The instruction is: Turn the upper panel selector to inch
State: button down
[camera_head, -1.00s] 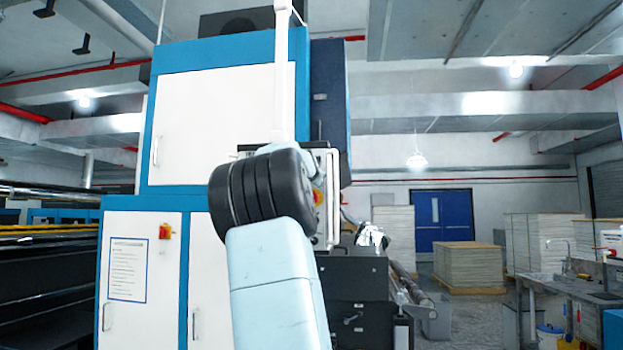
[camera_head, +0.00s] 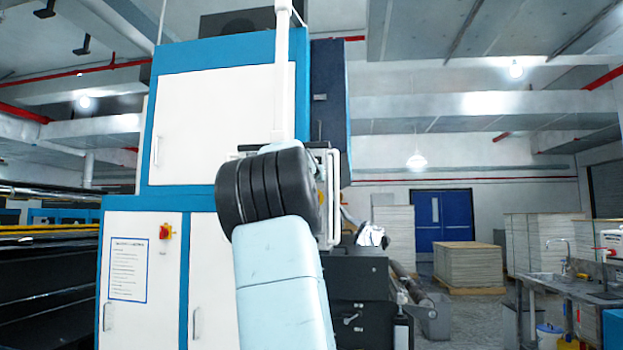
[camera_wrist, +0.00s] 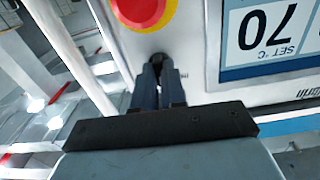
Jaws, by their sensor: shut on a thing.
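In the wrist view my gripper (camera_wrist: 160,78) is shut on the selector knob (camera_wrist: 158,58), a small dark knob on the light grey panel face (camera_wrist: 195,38). The fingers cover most of the knob, so its pointer and any markings are hidden. A red button on a yellow ring (camera_wrist: 142,10) sits just beyond the fingertips. In the head view my arm hides most of the control panel (camera_head: 331,215), and my gripper does not show there.
A display (camera_wrist: 268,35) reading 70, upside down, is right of the fingers in the wrist view. The white and blue machine cabinet (camera_head: 213,118) stands behind my arm. A pallet stack (camera_head: 468,265) and a sink bench (camera_head: 560,280) stand at right.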

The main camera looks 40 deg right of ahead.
jog(key=n, duration=0.6)
jog(key=shift+w+a+r, duration=0.15)
jog(key=shift+a+r, duration=0.1)
jog(key=shift+r, duration=0.15)
jog(key=shift+n, duration=0.4)
jog(key=c, duration=1.2)
grip_release()
jog(key=shift+w+f, duration=0.15)
jog(key=shift+f, duration=0.1)
jog(key=shift+d+f, duration=0.1)
jog(key=shift+d, duration=0.05)
